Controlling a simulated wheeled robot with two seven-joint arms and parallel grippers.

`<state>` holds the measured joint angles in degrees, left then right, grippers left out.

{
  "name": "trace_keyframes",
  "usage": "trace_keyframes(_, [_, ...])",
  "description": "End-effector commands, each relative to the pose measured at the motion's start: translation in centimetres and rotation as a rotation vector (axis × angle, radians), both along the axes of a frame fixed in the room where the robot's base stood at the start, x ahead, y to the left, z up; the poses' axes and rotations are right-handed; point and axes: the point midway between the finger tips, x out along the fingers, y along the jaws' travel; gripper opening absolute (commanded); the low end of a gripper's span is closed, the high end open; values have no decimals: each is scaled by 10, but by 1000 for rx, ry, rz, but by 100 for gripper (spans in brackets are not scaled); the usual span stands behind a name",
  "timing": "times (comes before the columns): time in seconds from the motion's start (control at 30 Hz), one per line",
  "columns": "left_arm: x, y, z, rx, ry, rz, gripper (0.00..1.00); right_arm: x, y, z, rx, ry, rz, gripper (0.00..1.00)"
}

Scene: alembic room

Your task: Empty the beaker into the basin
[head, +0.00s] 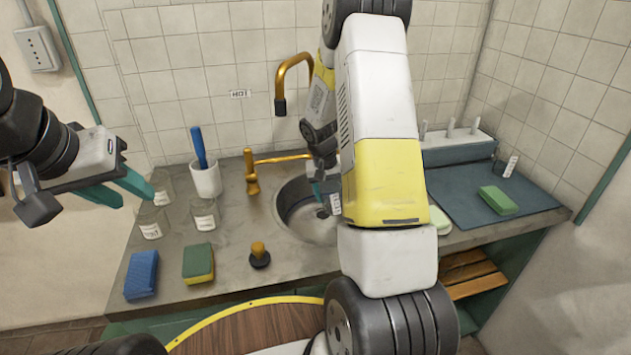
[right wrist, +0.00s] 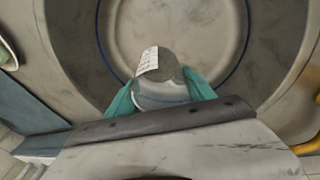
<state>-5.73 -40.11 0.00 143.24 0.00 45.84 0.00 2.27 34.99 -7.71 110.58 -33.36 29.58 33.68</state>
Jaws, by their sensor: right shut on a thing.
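The beaker (right wrist: 163,92), clear with a white label, is held between the teal fingers of my right gripper (right wrist: 160,90). In the head view the right gripper (head: 326,190) reaches down inside the round metal basin (head: 297,213), and the beaker's white label (head: 335,204) shows there. My right arm hides the basin's right part. In the right wrist view the basin (right wrist: 85,40) surrounds the beaker. I cannot tell the beaker's exact tilt or whether liquid is in it. My left gripper (head: 122,190) is open and empty, raised at the left above the counter.
Glass vessels (head: 152,224) and a white cup (head: 206,180) with a blue-handled brush stand left on the counter. A brass tap (head: 252,175) is beside the basin. Sponges (head: 141,272) and a wooden-handled piece (head: 259,255) lie in front. A dark mat (head: 530,190) is at right.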

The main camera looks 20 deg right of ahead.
Motion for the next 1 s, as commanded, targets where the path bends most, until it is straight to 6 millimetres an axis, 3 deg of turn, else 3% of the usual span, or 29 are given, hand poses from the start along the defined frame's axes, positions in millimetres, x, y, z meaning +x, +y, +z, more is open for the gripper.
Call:
trace_keyframes(0.5, [0,0,0,0,0,0,36,1,1,3,-246,15,5,1])
trace_keyframes(1.0, [0,0,0,0,0,0,36,1,0,4,-267,14,0,0])
